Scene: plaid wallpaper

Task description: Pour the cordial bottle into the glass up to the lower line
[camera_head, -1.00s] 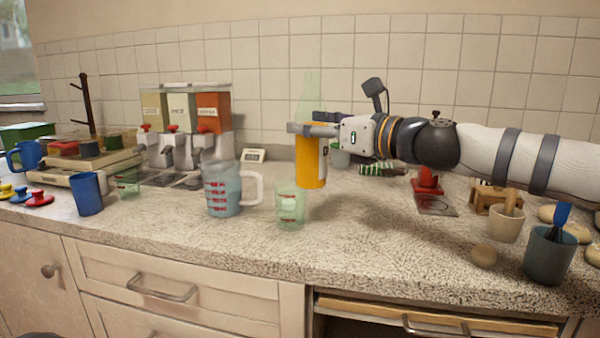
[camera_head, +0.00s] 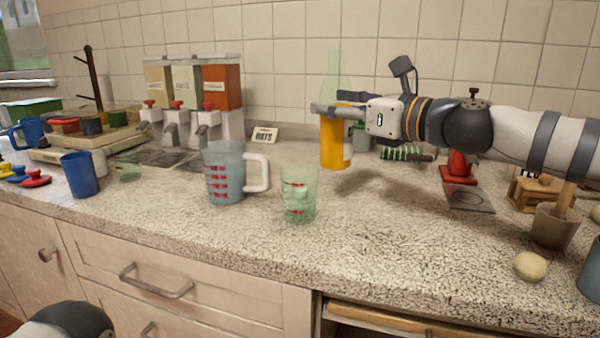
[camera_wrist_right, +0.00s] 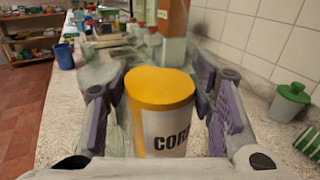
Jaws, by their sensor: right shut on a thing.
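The glass (camera_head: 299,196) is clear green with red marks and stands on the counter, in front and to the left of the bottle. I see no liquid level in it. My left gripper is not in view; only a dark part of my arm shows at the lower left.
A measuring jug (camera_head: 225,175) stands left of the glass, its handle towards the glass. A blue mug (camera_head: 80,174) and dispensers (camera_head: 195,100) are farther left. A red stand (camera_head: 459,168), a wooden item (camera_head: 530,190) and a brown cup (camera_head: 553,226) are at the right. The counter before the glass is clear.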

